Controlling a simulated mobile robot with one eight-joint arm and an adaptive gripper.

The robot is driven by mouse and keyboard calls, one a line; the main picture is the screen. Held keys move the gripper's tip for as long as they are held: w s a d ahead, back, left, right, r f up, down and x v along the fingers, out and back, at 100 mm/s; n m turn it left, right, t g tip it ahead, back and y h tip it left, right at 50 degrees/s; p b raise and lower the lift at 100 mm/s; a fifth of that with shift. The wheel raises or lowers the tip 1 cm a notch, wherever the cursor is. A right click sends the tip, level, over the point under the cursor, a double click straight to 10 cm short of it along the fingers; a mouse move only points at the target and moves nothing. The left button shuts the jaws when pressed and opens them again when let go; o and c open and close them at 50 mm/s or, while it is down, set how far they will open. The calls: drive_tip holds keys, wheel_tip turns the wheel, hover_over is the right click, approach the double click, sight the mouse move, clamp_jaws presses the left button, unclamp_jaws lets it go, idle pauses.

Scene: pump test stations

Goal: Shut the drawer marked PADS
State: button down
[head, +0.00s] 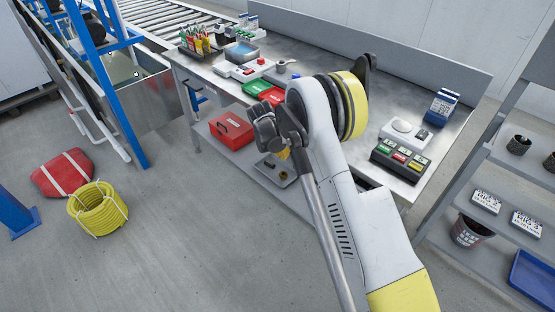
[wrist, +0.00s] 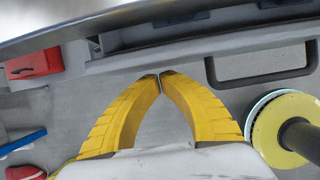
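In the wrist view my gripper (wrist: 160,76) has its two yellow fingers brought together at the tips, with nothing visible between them. Beyond and to the right of the tips is a dark U-shaped handle (wrist: 259,82) on a grey front under the bench edge; the fingers look apart from it. I cannot read any PADS marking, so I cannot tell whether this is that drawer or how far out it stands. In the head view my arm covers the middle of the bench front, and only a little yellow of the gripper shows.
The workbench (head: 330,95) carries bins, tools and a button box (head: 400,158). A red toolbox (head: 231,131) sits on its lower shelf. A shelf rack (head: 500,215) stands right. A yellow hose coil (head: 98,208) and red bag (head: 62,173) lie left. The front floor is clear.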

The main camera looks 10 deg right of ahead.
idle(0.3)
drive_tip(key=w+d, duration=0.2)
drive_tip(key=d, duration=0.1)
drive_tip(key=w+d, duration=0.1)
drive_tip(key=shift+d, duration=0.3)
drive_tip(key=shift+a, duration=0.1)
